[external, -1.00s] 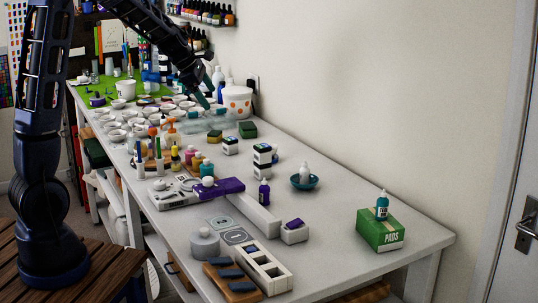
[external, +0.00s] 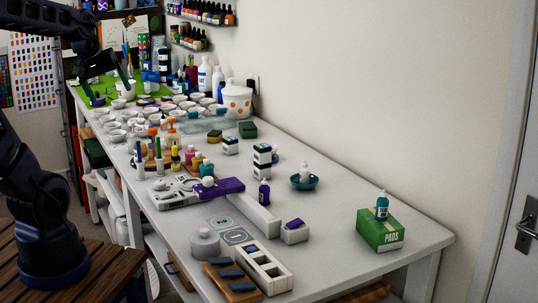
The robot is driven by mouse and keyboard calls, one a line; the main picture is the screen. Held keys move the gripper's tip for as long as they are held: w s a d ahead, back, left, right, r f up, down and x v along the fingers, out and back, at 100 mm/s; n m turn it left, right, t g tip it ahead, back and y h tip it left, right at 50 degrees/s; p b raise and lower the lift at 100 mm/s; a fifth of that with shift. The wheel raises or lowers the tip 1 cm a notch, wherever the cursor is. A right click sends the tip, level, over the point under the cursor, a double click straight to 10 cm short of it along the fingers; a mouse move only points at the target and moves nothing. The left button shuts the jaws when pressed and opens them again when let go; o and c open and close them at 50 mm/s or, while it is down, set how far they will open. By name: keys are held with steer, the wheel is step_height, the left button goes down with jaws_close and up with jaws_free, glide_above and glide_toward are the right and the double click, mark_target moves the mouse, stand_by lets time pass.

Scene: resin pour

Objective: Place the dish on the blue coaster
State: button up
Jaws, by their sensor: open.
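Several small white dishes (external: 138,128) stand close together on the back half of the bench; I cannot tell which one is the task's dish. A separate teal dish (external: 304,183) with a small white bottle in it stands right of the middle. I cannot pick out a blue coaster. Two flat grey squares (external: 237,237) lie near the front.
A white pot with orange spots (external: 237,100) stands by the wall. A green PADS box (external: 380,231) carries a teal bottle (external: 382,206) at the right. A white compartment tray (external: 263,269) is at the front. The bench between the teal dish and the box is clear.

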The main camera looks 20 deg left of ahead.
steer(key=s+a+f+m+y, duration=0.1)
steer(key=s+a+m+y, duration=0.1)
steer(key=s, duration=0.6)
steer(key=shift+a+f+m, duration=0.3)
steer(key=shift+a+m, duration=0.35)
steer(key=shift+m, duration=0.35)
